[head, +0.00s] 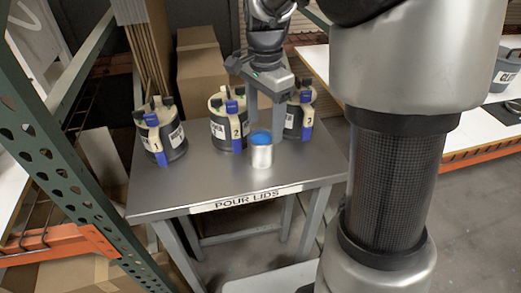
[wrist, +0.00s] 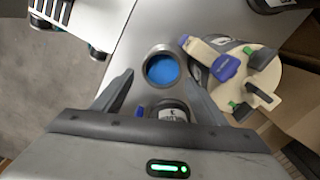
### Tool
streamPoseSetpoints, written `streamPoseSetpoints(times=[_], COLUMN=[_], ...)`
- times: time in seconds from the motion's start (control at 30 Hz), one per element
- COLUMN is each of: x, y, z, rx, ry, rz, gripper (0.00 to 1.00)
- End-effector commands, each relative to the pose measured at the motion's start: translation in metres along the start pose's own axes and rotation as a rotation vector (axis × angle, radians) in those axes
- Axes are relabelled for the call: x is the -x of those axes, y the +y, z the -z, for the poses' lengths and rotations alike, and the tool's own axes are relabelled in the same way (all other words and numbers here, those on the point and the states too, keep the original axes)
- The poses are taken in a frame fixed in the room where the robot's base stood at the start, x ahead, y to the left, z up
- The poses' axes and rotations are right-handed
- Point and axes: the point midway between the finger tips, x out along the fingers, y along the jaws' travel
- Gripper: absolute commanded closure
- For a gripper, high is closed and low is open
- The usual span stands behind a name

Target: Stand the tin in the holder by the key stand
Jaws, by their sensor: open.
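In the wrist view the tin (wrist: 162,68) shows from above, a round rim around blue. My gripper (head: 266,126) is open and points down at the tin, its fingers close above or just behind it. In the wrist view the fingers lie apart below the tin's two sides, with nothing held between them. I cannot make out the holder or the key stand in either view.
Dark tubs with cream lids and blue latches stand behind the tin: tub 1 (head: 160,131), tub 2 (head: 228,122) and tub 3 (head: 300,112). A green rack post (head: 60,150) rises at left. A grey bin (head: 507,72) sits far right.

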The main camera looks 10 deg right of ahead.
Motion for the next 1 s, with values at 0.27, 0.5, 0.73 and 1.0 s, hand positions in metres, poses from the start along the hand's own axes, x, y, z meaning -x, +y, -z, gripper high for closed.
streamPoseSetpoints(times=[0.27, 0.5, 0.73, 1.0], x=[-0.031, -0.054, -0.055, -0.054], y=[-0.002, -0.003, -0.003, -0.003], z=[-0.006, -0.007, -0.007, -0.007], rx=[0.001, 0.0, 0.0, 0.0], ry=[-0.002, -0.001, 0.0, 0.0], rz=[-0.004, -0.001, 0.0, 0.001], gripper=[0.34, 0.34, 0.34, 0.78])
